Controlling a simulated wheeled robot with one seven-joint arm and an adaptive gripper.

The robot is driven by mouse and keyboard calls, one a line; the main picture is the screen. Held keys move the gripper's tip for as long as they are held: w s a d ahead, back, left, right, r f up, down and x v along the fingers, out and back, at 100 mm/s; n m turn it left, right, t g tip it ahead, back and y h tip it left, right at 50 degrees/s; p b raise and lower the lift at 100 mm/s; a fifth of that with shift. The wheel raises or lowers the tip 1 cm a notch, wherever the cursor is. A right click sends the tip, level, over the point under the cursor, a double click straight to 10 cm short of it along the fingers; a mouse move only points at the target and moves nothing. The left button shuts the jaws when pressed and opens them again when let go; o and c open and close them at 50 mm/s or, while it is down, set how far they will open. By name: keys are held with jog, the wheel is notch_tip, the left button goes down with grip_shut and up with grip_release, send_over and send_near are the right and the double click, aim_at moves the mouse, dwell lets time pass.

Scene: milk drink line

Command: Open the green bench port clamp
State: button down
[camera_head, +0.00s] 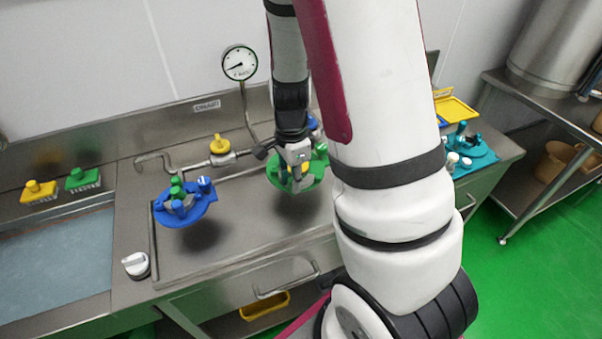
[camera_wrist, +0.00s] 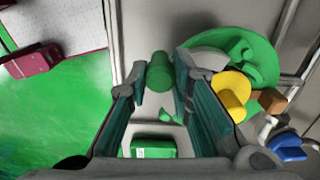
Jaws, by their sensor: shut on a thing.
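The green bench port (camera_head: 277,176) sits on the steel bench, partly hidden behind my arm. Its round green plate also shows at the right of the wrist view (camera_wrist: 265,62), beside a yellow knob (camera_wrist: 231,84). My gripper (camera_head: 298,158) is over this port. In the wrist view my gripper (camera_wrist: 160,78) has its two teal-padded fingers on either side of a green cylindrical handle (camera_wrist: 159,66), and is shut on it. The handle appears to be the clamp's. How it joins the clamp, and whether the clamp is open, I cannot tell.
A blue port (camera_head: 186,207) with a green knob stands to the left. A yellow valve (camera_head: 219,146) and pipe lie behind it, below a pressure gauge (camera_head: 239,62). A teal fixture (camera_head: 474,158) stands to the right. The bench front between the ports is clear.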

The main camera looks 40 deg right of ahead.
jog(key=w+a+m+p, duration=0.3)
jog(key=a+m, duration=0.3)
jog(key=m, duration=0.3)
jog(key=shift+a+m+p, duration=0.3)
jog(key=shift+a+m, duration=0.05)
jog(key=shift+m, duration=0.05)
jog(key=shift+w, duration=0.15)
jog(key=c, duration=1.4)
grip_release()
